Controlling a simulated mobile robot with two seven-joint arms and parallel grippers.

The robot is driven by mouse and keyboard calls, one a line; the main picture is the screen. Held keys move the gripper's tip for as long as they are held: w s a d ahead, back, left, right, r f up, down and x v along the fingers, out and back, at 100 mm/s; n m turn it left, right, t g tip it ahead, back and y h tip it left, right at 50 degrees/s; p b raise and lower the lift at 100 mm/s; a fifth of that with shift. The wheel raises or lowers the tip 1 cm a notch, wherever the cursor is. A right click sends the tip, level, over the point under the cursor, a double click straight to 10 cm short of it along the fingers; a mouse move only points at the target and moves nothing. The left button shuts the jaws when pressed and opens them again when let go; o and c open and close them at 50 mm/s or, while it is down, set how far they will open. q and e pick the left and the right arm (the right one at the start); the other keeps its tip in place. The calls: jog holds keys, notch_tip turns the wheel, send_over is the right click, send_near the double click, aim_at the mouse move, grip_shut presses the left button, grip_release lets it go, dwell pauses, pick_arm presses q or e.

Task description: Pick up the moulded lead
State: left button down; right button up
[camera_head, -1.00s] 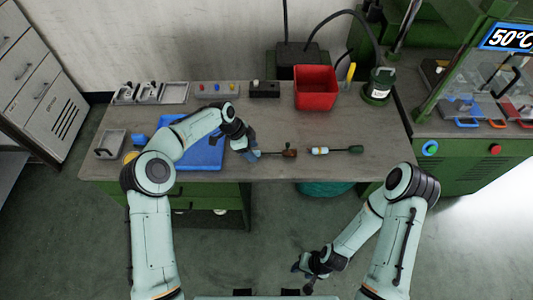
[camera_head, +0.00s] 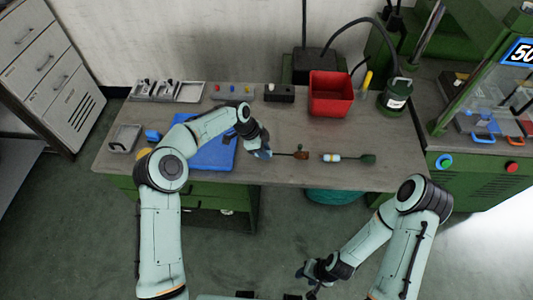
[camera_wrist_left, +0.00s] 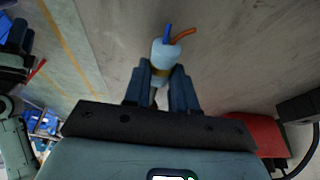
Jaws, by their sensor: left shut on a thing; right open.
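My left gripper (camera_head: 263,153) is over the workbench, just right of the blue mat (camera_head: 215,157). In the left wrist view its two dark fingers (camera_wrist_left: 162,92) are shut on the moulded lead (camera_wrist_left: 165,52), a pale blue cylinder with a blue and an orange wire end showing. The fingers hide part of its body. In the head view the lead is too small and hidden to make out, and I cannot tell whether it touches the bench. My right gripper (camera_head: 312,280) is open and empty, low in front of the bench.
A brown-handled tool (camera_head: 301,154) and a green-handled tool (camera_head: 368,159) lie right of my left gripper. The bench's front right is clear.

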pick_arm(q)
notch_tip(320, 180, up, 18)
jog(key=p, duration=0.2)
pick_arm(e)
jog(key=w+r, duration=0.2)
jog(key=shift+w+r, duration=0.35)
jog(key=shift+w, duration=0.05)
pick_arm(q)
jog(key=c, duration=1.6)
grip_release()
jog(key=shift+c, duration=0.2)
grip_shut()
jog(key=shift+f, duration=0.15)
